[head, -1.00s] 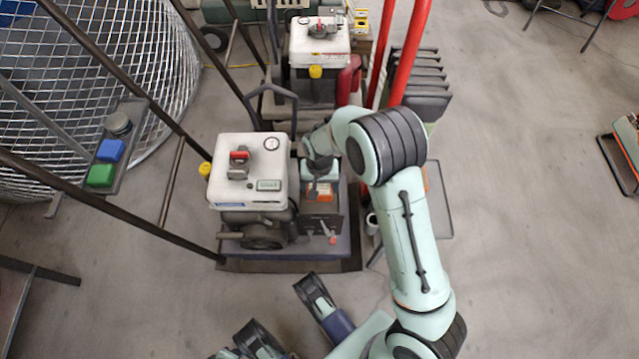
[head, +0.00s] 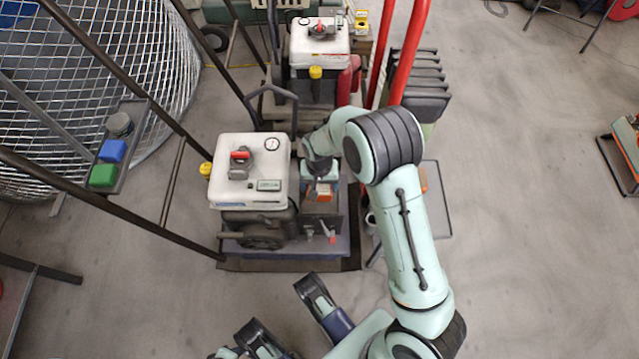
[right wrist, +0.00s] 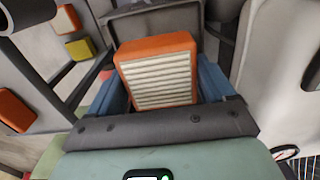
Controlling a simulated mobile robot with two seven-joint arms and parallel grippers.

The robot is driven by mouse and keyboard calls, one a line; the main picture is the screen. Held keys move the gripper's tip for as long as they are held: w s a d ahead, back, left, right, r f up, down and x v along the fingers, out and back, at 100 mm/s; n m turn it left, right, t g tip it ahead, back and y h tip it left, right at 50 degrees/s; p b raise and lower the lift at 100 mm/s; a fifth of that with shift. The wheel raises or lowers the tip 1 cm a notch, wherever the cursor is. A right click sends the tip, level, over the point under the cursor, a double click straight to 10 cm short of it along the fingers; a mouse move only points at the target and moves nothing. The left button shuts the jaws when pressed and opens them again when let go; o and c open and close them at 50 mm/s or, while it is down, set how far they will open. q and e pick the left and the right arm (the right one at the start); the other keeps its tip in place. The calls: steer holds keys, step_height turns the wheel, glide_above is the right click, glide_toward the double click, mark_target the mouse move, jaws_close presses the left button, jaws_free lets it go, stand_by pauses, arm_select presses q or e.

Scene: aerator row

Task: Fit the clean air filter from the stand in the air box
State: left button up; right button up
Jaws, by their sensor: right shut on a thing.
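My right gripper (head: 320,177) is shut on an orange-framed air filter (head: 324,191) with pale pleats. In the right wrist view the filter (right wrist: 158,72) stands out between the blue fingers, its pleated face toward the camera. The gripper holds it at the right side of the near white-topped machine, over the dark air box (head: 322,222). A dark grey open housing (right wrist: 157,22) shows just beyond the filter in the right wrist view. I cannot tell whether the filter touches it.
The near machine (head: 238,168) stands close left of the gripper. Red poles (head: 408,55) rise close behind my arm. A grey tray (head: 440,218) with an orange piece (head: 424,179) is to the right.

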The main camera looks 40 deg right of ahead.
steer(key=shift+f, duration=0.15)
steer(key=shift+f+b, duration=0.65)
steer(key=shift+f, duration=0.3)
stand_by(0.6)
steer(key=shift+f, duration=0.2)
stand_by(0.5)
steer(key=shift+f, duration=0.65)
